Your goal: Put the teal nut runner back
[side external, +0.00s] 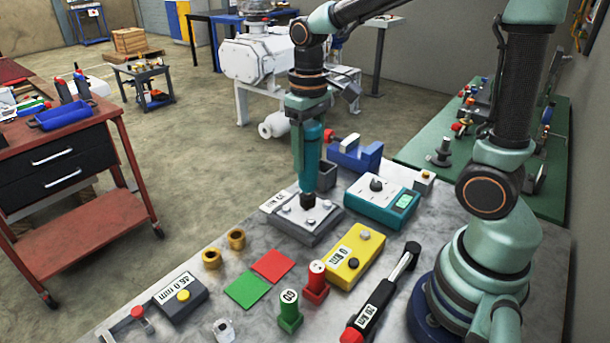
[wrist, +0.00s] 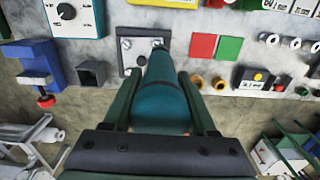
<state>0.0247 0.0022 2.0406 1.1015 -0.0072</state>
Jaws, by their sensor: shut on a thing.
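The teal nut runner (side external: 308,152) hangs upright from my gripper (side external: 309,118), with its dark tip down at a grey bolted plate (side external: 290,226). Whether the tip touches a bolt I cannot tell. In the wrist view the nut runner (wrist: 161,92) sits between the two fingers of my gripper (wrist: 160,84), which are shut on its body. An open square grey holder (side external: 326,176) stands just behind and right of the nut runner. It also shows in the wrist view (wrist: 92,74), left of the plate, and looks empty.
A blue vise (side external: 358,156) and a teal meter box (side external: 378,202) stand right of the plate. In front are brass bushings (side external: 236,238), red and green pads (side external: 272,266), a yellow box (side external: 355,256) and a torque wrench (side external: 385,290).

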